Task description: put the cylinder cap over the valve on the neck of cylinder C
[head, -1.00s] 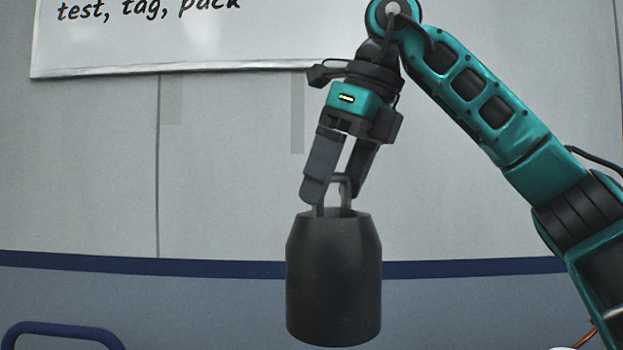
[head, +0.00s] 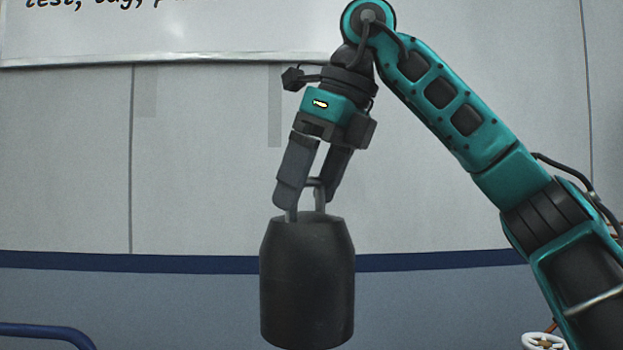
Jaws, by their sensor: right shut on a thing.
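The cylinder cap (head: 307,285) is a dark grey, thick-walled shell with tapered shoulders and a handle on top. It hangs roughly upright in front of the wall, low in the middle of the head view. My right gripper (head: 309,194) comes down from above, tilted, and is shut on the cap's handle. A white handwheel (head: 543,341), which looks like a valve's, just shows at the bottom right edge, well to the right of the cap and lower. The body below it is out of view. No cylinder neck or label C shows. My left gripper is not in view.
A whiteboard (head: 200,35) with handwriting is on the grey panelled wall behind. A blue rail (head: 45,332) shows at the bottom left. My right arm fills the right side. The space around the cap looks clear.

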